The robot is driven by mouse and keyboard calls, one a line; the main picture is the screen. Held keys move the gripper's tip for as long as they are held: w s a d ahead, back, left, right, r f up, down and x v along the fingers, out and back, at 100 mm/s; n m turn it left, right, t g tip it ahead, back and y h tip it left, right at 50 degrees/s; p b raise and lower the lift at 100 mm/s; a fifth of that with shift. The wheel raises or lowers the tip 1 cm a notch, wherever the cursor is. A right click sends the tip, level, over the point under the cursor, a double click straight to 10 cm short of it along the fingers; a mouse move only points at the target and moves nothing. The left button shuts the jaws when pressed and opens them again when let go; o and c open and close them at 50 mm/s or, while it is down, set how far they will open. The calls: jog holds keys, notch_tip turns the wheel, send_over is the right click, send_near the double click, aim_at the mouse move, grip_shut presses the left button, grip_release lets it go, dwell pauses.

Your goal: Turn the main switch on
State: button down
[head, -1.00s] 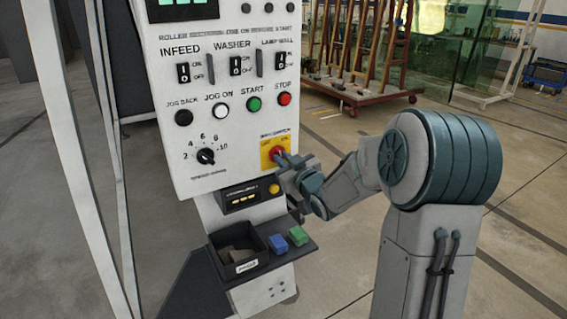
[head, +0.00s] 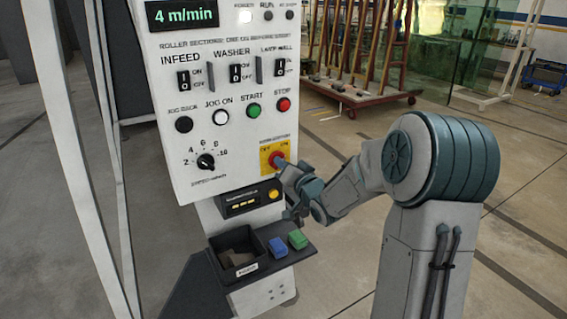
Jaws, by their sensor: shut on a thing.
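The main switch (head: 276,158) is a red rotary knob on a yellow plate at the lower right of the white control panel (head: 212,190). The plate carries OFF and ON marks. My gripper (head: 284,168) is at the knob from the right and is shut on it, covering part of it. The knob's exact angle is hard to read behind the fingers. The panel's display (head: 182,15) reads 4 m/min, and a white lamp (head: 244,16) beside it is lit.
Infeed, washer and lamp switches, push buttons (head: 254,111) and a speed dial (head: 206,161) sit left of and above the main switch. Below are a small box with a yellow button (head: 273,195) and a shelf with a black bin (head: 211,252), a blue block (head: 277,246) and a green block (head: 298,239).

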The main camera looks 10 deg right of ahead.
jog(key=shift+m, duration=0.6)
jog(key=c, duration=1.5)
grip_release()
jog(key=b+v, duration=0.1)
jog(key=v, duration=1.3)
jog(key=shift+w, duration=0.1)
